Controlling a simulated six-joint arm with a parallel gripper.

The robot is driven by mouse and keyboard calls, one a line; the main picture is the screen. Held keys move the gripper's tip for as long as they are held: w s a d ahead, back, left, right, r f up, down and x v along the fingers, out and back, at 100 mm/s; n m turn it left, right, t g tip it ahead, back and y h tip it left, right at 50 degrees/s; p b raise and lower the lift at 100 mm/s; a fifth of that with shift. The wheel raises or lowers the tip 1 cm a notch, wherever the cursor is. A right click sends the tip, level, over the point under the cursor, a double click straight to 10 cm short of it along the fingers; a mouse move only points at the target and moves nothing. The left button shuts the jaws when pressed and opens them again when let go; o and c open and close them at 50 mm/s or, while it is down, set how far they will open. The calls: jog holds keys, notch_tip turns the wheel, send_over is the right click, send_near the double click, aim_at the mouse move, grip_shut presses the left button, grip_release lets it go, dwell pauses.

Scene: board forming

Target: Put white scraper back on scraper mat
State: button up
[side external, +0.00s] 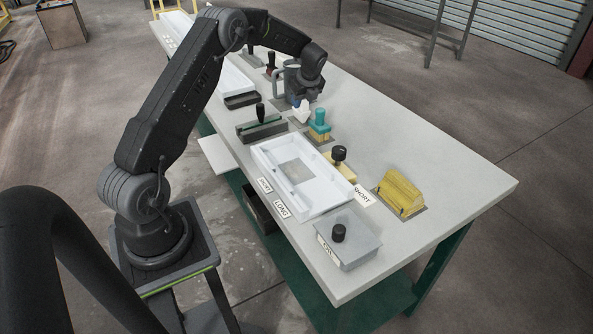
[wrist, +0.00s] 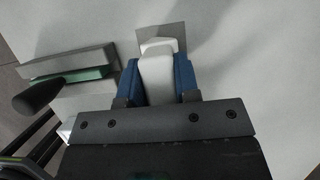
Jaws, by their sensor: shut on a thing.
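The white scraper (wrist: 158,68) is between the blue fingers of my gripper (wrist: 158,82) in the wrist view. It also shows as a small white shape (side external: 301,111) under my gripper (side external: 298,98) in the side view. My gripper is shut on it. A grey scraper mat (wrist: 174,31) lies under and beyond the scraper's far end in the wrist view. The scraper's front end overlaps the mat in the picture; I cannot tell if it touches. The mat is mostly hidden in the side view.
A grey block with a green strip and dark handle (wrist: 70,72) is left of the scraper. A teal and yellow tool (side external: 319,125) stands close to the right of my gripper. A white tray (side external: 268,158), yellow stack (side external: 400,192) and grey lidded box (side external: 350,247) are nearer. The right tabletop is clear.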

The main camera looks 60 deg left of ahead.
jog(key=shift+f, duration=0.25)
jog(key=o, duration=1.4)
jog(key=shift+c, duration=0.2)
jog(key=v, duration=1.3)
jog(key=shift+r, duration=0.35)
jog(key=shift+d, duration=0.1)
